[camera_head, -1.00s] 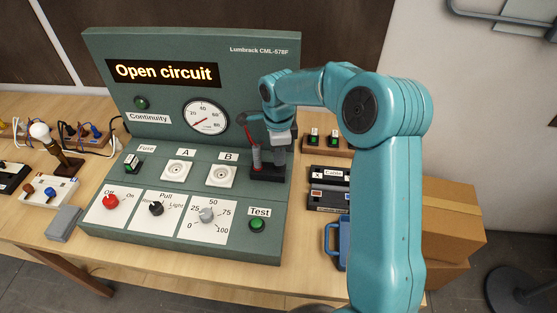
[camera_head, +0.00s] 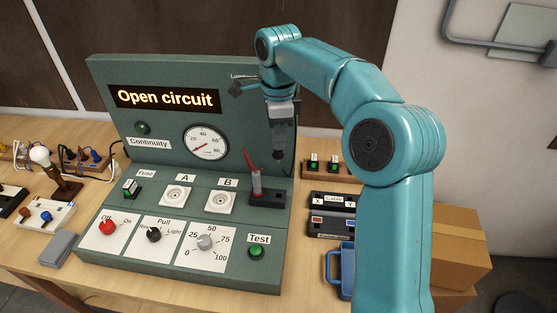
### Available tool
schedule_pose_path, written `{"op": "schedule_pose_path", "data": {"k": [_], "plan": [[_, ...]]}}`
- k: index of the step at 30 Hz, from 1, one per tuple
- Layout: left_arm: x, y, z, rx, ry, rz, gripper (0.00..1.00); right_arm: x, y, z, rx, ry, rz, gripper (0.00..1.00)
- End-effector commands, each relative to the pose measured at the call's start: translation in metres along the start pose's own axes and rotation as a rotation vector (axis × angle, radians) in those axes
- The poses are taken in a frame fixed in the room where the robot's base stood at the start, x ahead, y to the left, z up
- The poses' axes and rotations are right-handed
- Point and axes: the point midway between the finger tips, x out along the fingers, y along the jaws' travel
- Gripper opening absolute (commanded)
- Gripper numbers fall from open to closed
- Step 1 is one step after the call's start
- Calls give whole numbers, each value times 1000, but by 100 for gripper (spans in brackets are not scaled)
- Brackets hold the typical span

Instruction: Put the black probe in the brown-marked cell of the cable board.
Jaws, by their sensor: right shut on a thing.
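My right gripper (camera_head: 279,133) is raised in front of the tester panel, pointing down. It is shut on the black probe (camera_head: 278,152), which hangs below the fingers, clear of the holder. The red probe (camera_head: 256,183) stands in the black probe holder (camera_head: 270,198) below. The cable board (camera_head: 331,231) lies right of the tester, a dark box with a "Cable" label and small coloured marks. One mark looks blue and one reddish-brown; their cells are too small to make out. My left gripper is not in view.
The green tester (camera_head: 128,240) with knobs, sockets and a gauge fills the middle and reads "Open circuit". A blue-handled container (camera_head: 339,265) stands in front of the cable board. A rack with green parts (camera_head: 322,168) is behind it. My right arm covers the table's right side.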

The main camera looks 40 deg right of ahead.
Motion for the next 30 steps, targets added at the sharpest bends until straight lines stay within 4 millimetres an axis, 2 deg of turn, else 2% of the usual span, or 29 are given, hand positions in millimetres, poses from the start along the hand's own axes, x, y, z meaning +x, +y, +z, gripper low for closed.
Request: {"op": "schedule_pose_path", "data": {"k": [1,6,9,11,14,16,21,24,27,30], "plan": [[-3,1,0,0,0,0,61,-14,-1,1,0,-1,-3,0],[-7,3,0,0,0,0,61,-41,-1,0,-1,0,-1,0],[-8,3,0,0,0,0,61,-48,-5,2,-20,-9,-23,0],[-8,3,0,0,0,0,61,-41,-7,7,-49,-12,-29,0],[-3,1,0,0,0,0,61,-20,-3,10,-100,-14,-27,0],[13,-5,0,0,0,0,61,8,4,1,-121,-15,-25,0],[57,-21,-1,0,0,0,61,80,30,-35,-121,-15,-13,0],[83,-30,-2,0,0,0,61,116,48,-58,-96,-12,-1,0],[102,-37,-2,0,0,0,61,138,63,-79,-58,-6,12,0],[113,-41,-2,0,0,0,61,145,68,-93,-25,-2,7,0]]}}
